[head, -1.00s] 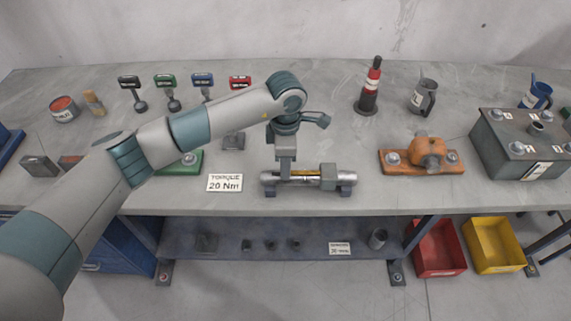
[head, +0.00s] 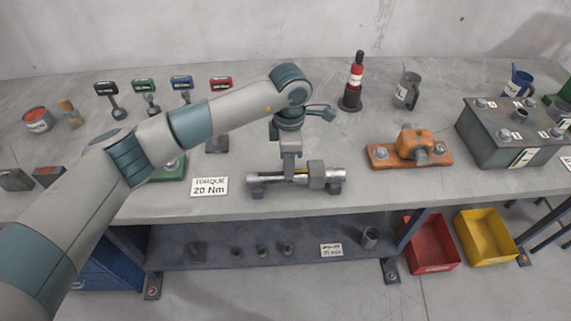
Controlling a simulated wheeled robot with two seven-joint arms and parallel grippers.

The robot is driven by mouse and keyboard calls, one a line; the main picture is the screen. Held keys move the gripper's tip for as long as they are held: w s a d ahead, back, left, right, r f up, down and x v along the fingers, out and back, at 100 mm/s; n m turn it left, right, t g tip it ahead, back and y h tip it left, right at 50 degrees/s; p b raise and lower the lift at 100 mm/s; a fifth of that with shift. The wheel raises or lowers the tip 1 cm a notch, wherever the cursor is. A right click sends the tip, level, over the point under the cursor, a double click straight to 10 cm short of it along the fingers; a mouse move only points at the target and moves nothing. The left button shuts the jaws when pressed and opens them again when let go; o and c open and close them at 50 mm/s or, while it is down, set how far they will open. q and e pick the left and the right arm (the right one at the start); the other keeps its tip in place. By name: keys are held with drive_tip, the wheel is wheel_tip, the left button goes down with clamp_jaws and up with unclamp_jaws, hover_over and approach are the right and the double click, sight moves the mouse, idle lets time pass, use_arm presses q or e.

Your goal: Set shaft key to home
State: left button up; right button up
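A silvery shaft (head: 268,179) lies level on dark supports near the front edge of the grey bench. A grey block-like collar (head: 317,174) sits around it, right of its middle. A yellowish strip (head: 301,173) shows along the top of the shaft, left of the collar. No separate key can be made out. My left gripper (head: 289,176) points down over the shaft, just left of the collar. It hides part of the strip. Its fingers are too small to show whether they are open or shut, or touch anything. My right gripper is out of view.
A "TORQUE 20 Nm" card (head: 209,187) stands left of the shaft. An orange part on a wooden board (head: 436,160) and a grey box (head: 497,145) stand to the right. A red-and-black bottle (head: 353,85) stands behind. Bench between shaft and board is clear.

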use_arm(q)
drive_tip(key=o, duration=0.4)
drive_tip(key=shift+d+r, duration=0.1)
drive_tip(key=shift+d, duration=0.25)
drive_tip(key=shift+r, duration=0.1)
drive_tip(key=shift+r+b, duration=0.4)
drive_tip(key=shift+r, duration=0.15)
wheel_tip(320, 180, up, 16)
drive_tip(key=b, duration=0.5)
